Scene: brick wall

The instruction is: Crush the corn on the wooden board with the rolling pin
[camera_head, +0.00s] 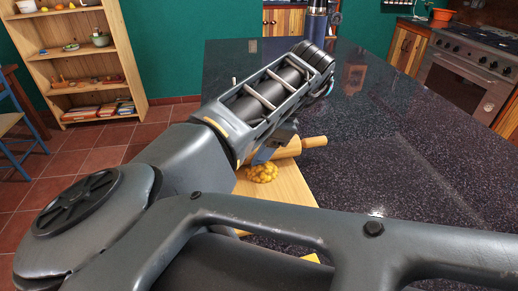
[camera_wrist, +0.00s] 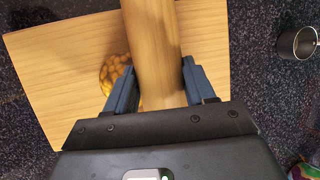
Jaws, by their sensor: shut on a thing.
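The wooden rolling pin (camera_wrist: 152,40) runs up and down through the wrist view, between the two fingers of my gripper (camera_wrist: 157,82). My gripper is shut on it. In the head view the pin's handle (camera_head: 314,142) sticks out to the right of my arm. The yellow corn (camera_wrist: 115,68) lies on the board beside the pin and partly under it, hidden in part by the left finger. The corn pile also shows in the head view (camera_head: 262,173). The wooden board (camera_wrist: 60,60) lies flat on the counter. I cannot tell whether the pin touches the corn.
A metal cup (camera_wrist: 296,42) stands right of the board in the wrist view. A dark blue flask (camera_head: 317,22) stands at the counter's far end. A colourful item (camera_wrist: 305,168) shows at the lower right corner.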

